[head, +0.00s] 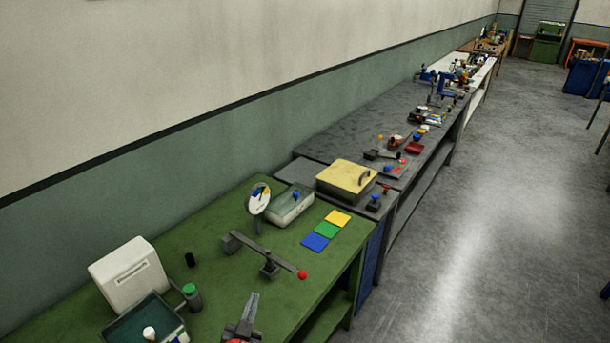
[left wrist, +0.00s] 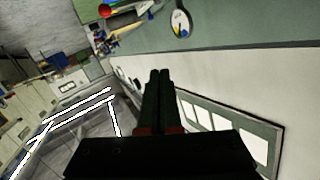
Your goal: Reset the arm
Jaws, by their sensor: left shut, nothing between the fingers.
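My left gripper (head: 251,298) comes in at the bottom edge of the head view, over the front part of the green bench (head: 203,236). Its two dark fingers are together with nothing between them. In the left wrist view the fingers (left wrist: 158,75) are shut in the middle of the picture, with red parts at their base. A grey lever arm with a red ball (head: 302,274) is just beyond the gripper in the head view. My right gripper is in neither view.
A white box (head: 130,273), a dark green tray (head: 118,325) and a green-capped jar (head: 191,295) are left of the gripper. A round dial (head: 259,197), a clear-sided bin (head: 290,211) and coloured squares (head: 327,229) are farther back. The floor (head: 500,220) at right is open.

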